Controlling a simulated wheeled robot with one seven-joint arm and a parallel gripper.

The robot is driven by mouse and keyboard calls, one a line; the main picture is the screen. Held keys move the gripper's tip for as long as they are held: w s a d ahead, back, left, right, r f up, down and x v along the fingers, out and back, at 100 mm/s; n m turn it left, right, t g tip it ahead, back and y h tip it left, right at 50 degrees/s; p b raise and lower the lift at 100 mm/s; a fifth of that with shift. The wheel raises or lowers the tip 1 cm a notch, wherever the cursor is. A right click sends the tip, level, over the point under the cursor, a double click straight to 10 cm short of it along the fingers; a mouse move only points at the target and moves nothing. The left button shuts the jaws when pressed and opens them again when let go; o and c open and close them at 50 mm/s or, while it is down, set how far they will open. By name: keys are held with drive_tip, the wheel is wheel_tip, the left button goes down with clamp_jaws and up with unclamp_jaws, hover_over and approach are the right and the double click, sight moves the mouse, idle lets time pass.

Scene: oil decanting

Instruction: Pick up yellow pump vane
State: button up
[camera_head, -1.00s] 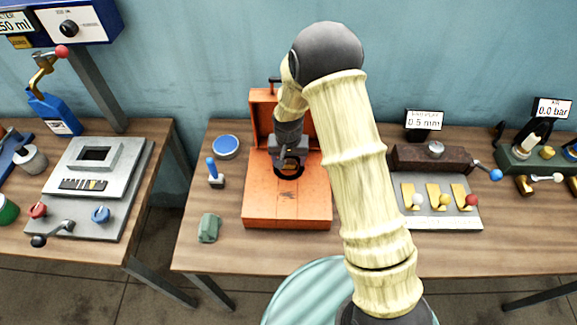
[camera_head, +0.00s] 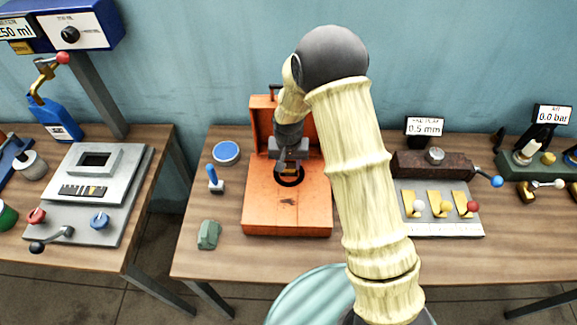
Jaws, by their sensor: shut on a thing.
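My gripper (camera_head: 290,170) points down over the dark round opening (camera_head: 289,182) of an open orange box (camera_head: 262,215). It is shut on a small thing. A dull yellow-brown patch shows between its fingers, but its shape is mostly hidden, and I cannot make out for sure that it is the yellow pump vane. On the pale tray (camera_head: 438,230) at the right lie three gold plates, with a white knob (camera_head: 418,206), a yellow knob (camera_head: 445,206) and a red knob (camera_head: 473,206).
Left of the box are a round blue-topped dish (camera_head: 226,152), a blue-handled stamp (camera_head: 213,177) and a green block (camera_head: 208,235). A dark brown block gauge (camera_head: 445,163) stands behind the tray. My arm hides the table between box and tray. The front table edge is clear.

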sight(288, 165)
wheel_tip(288, 165, up, 17)
drive_tip(key=b, duration=0.3)
drive_tip(key=shift+f, duration=0.15)
drive_tip(key=shift+a+f, duration=0.1)
drive_tip(key=shift+f, duration=0.05)
